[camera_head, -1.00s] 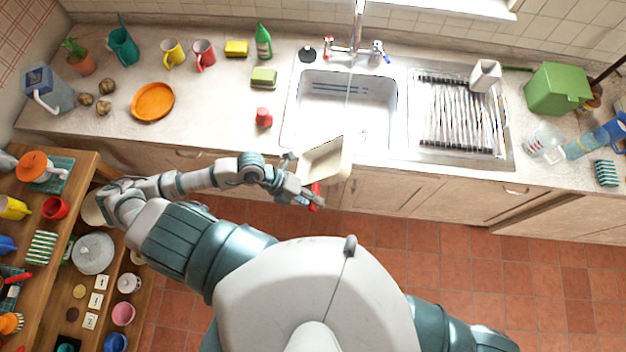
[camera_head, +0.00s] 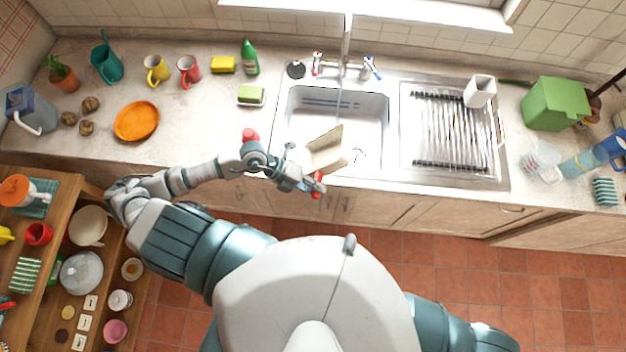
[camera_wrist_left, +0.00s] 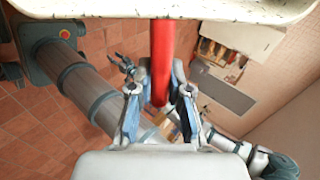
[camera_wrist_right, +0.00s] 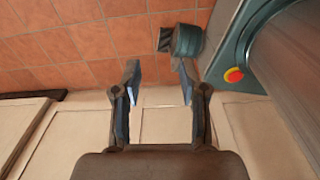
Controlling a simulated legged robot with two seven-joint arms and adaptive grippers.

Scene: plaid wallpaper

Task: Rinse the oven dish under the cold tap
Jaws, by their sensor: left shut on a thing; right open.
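The oven dish (camera_head: 328,152) is cream, with a red handle (camera_head: 318,183). It is tilted over the front edge and near part of the sink (camera_head: 363,108). My left gripper (camera_head: 308,185) is shut on the red handle; the left wrist view shows the handle (camera_wrist_left: 161,50) between the fingers (camera_wrist_left: 161,95) and the dish's speckled rim (camera_wrist_left: 270,8) above. The tap (camera_head: 344,66) stands behind the sink, with a red-marked knob and a blue-marked knob (camera_head: 370,68). A thin pale line, perhaps water, hangs below its spout. My right gripper (camera_wrist_right: 158,82) is open and empty, facing floor and cabinet fronts.
A drying rack (camera_head: 450,130) with a white holder (camera_head: 480,91) is right of the sink. A red-topped item (camera_head: 250,135) and a sponge on a dish (camera_head: 251,95) stand left of it. A wooden shelf unit (camera_head: 50,325) is at far left.

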